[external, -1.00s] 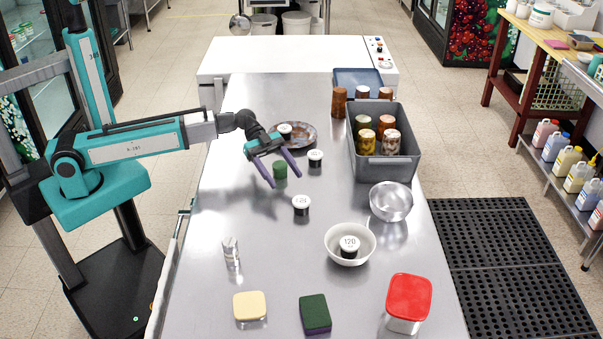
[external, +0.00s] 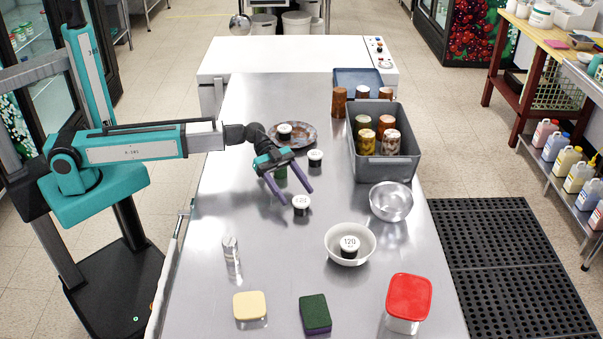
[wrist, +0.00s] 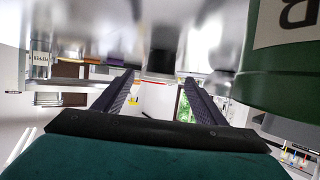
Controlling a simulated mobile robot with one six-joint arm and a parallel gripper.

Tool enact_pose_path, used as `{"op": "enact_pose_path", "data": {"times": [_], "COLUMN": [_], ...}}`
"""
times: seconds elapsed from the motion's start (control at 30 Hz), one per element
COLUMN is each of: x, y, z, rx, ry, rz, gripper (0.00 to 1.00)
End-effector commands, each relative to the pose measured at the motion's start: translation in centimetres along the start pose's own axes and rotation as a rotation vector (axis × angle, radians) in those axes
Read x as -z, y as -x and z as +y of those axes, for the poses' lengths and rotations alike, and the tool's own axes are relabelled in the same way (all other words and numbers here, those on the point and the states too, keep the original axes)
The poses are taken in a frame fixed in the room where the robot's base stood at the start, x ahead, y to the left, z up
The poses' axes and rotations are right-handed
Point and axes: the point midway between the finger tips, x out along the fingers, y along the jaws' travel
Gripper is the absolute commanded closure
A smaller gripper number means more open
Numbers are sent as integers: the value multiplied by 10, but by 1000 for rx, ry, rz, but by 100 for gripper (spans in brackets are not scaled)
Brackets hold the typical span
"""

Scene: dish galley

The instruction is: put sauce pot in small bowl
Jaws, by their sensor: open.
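My gripper (external: 297,196) is open, with its two purple fingers angled down over the steel counter. In the external view its fingertips are close to a black sauce pot with a white lid (external: 301,205); the pot is not clearly visible between the fingers in the wrist view. Another such pot (external: 349,244) sits inside a white bowl (external: 333,255). A third (external: 315,157) stands behind the gripper, and one more (external: 284,129) is on a stained plate (external: 305,137). An empty metal bowl (external: 391,203) stands to the right.
A green container, mostly hidden behind my gripper, looms large in the wrist view (wrist: 282,75). A grey bin (external: 385,170) holds several jars at the right. Nearer are a shaker (external: 231,252), a yellow-lidded box (external: 250,305), a sponge (external: 315,313) and a red-lidded tub (external: 408,300).

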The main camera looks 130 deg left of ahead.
Motion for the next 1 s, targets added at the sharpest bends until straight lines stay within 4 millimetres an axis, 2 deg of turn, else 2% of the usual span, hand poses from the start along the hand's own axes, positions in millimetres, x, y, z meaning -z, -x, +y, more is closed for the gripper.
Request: {"op": "enact_pose_path", "data": {"times": [0.4,1.0], "x": [1,0], "y": [-43,-46], "z": [0,0], "rx": [-2,0], "ry": [1,0], "rz": [0,0], "gripper": [35,35]}}
